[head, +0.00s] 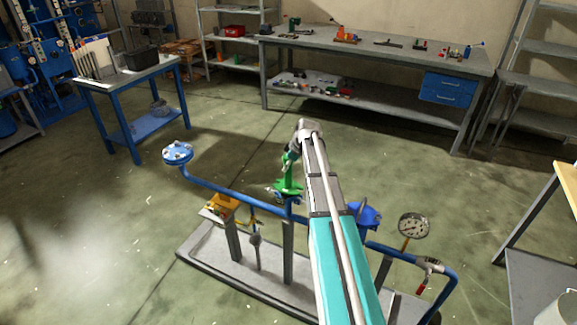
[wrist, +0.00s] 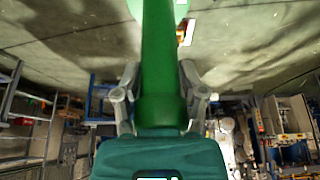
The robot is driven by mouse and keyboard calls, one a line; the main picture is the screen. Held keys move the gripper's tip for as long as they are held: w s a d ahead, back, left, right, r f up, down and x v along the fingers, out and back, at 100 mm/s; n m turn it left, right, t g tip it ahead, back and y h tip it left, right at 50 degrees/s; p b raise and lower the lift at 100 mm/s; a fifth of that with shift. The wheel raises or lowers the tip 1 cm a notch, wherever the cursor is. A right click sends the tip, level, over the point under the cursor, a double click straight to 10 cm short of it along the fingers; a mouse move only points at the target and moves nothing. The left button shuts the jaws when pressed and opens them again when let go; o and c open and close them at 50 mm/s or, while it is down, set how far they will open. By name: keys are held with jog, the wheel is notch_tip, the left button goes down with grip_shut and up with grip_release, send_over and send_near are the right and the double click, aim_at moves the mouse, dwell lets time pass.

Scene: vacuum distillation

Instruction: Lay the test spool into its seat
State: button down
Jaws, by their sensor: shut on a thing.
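The green test spool (head: 289,184) shows below the end of my arm in the head view, a tube with a wider flange at its lower end. It stands roughly upright in front of the blue pipe rig. My gripper (head: 293,152) is shut on its upper part. In the wrist view, the two grey fingers of my gripper (wrist: 158,98) lie on either side of the green spool (wrist: 158,55). The spool's flange overlaps the blue pipe (head: 228,193) in the head view; whether they touch I cannot tell. The seat is not clearly seen, and my arm hides part of the rig.
A blue-legged table (head: 130,75) and a long workbench (head: 375,50) stand behind. The floor between is clear.

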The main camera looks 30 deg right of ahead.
jog(key=shift+f+b, duration=0.85)
dwell(0.7)
jog(key=shift+c, duration=0.4)
grip_release()
jog(key=shift+s, duration=0.1)
dwell(0.5)
